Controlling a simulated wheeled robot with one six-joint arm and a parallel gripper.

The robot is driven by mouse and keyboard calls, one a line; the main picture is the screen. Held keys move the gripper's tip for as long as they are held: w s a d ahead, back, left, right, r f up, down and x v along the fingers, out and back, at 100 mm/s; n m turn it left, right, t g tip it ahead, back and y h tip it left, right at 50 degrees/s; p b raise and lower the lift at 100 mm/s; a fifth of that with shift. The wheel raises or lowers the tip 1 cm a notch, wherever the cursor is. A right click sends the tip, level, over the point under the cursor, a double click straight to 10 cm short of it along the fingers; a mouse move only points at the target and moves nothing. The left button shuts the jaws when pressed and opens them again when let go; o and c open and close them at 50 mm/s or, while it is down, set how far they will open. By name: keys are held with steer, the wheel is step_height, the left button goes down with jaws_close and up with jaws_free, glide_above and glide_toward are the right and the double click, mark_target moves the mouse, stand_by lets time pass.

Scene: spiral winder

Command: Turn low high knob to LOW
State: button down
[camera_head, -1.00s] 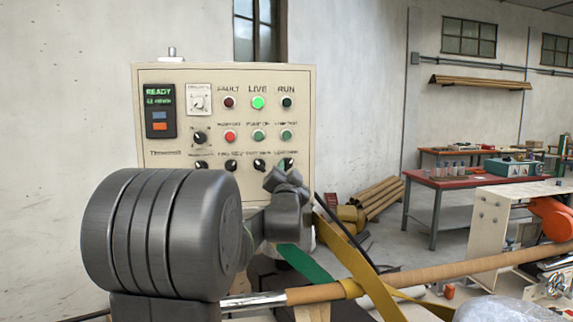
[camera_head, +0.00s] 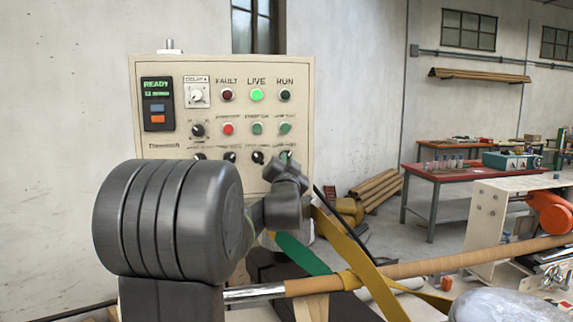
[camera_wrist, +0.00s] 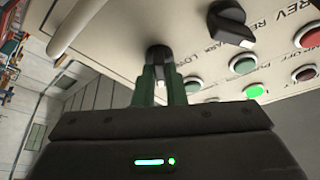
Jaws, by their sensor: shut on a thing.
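The cream control panel (camera_head: 222,112) stands ahead of me, with a row of black knobs along its lower part. My gripper (camera_wrist: 160,82) has green fingers and is shut on a small black knob (camera_wrist: 158,52) with a white mark, on the panel face. In the head view my wrist covers most of that knob, at the right end of the bottom row. A partly visible label beside it seems to read LOW; its pointer direction is unclear.
A larger black knob (camera_wrist: 231,22) marked REV and several push buttons sit close beside the fingers. A brown tube (camera_head: 430,265) and yellow strap cross the foreground. A red-topped bench (camera_head: 450,172) stands at the right.

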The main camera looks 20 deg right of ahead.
steer(key=n+y+b, duration=0.2)
steer(key=n, duration=0.2)
steer(key=n+t+y+b, duration=0.1)
steer(key=n+y+b, duration=0.1)
steer(key=n, duration=0.2)
steer(key=d+n+t+y+b, duration=0.1)
steer(key=n+b, duration=0.1)
steer(key=n, duration=0.2)
steer(key=shift+s+f+y, duration=0.1)
steer(key=shift+y, duration=0.3)
steer(key=shift+n+y+p, duration=0.2)
steer(key=shift+n+y, duration=0.75)
steer(key=shift+n, duration=1)
steer(key=shift+n+y+p, duration=0.2)
steer(key=shift+n+y, duration=0.75)
steer(key=shift+n, duration=1)
steer(key=c, duration=1.5)
jaws_free()
